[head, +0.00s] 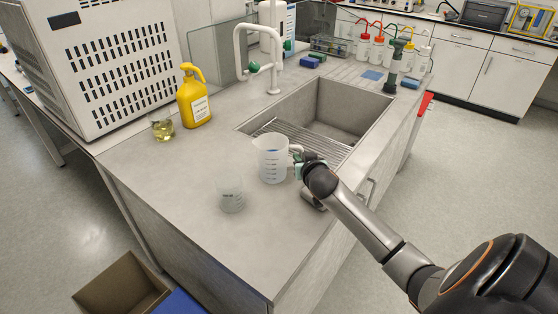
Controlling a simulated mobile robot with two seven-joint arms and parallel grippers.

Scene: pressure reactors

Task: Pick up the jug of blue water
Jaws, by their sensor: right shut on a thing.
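A translucent white jug (271,160) with bluish graduation marks stands upright at the near-left edge of the sink. Whether it holds blue water cannot be made out. My right arm reaches in from the lower right. My right gripper (299,164) is at the jug's right side, shut on it around the handle. The fingers and most of the handle are small and partly hidden by the wrist. Whether the jug's base touches the counter is hard to tell. My left gripper is not in view.
A clear beaker (231,196) stands left of the jug. A yellow spray bottle (194,98) and a flask of yellowish liquid (162,127) stand further back. The sink (340,112) with its tap (262,60) lies behind the jug.

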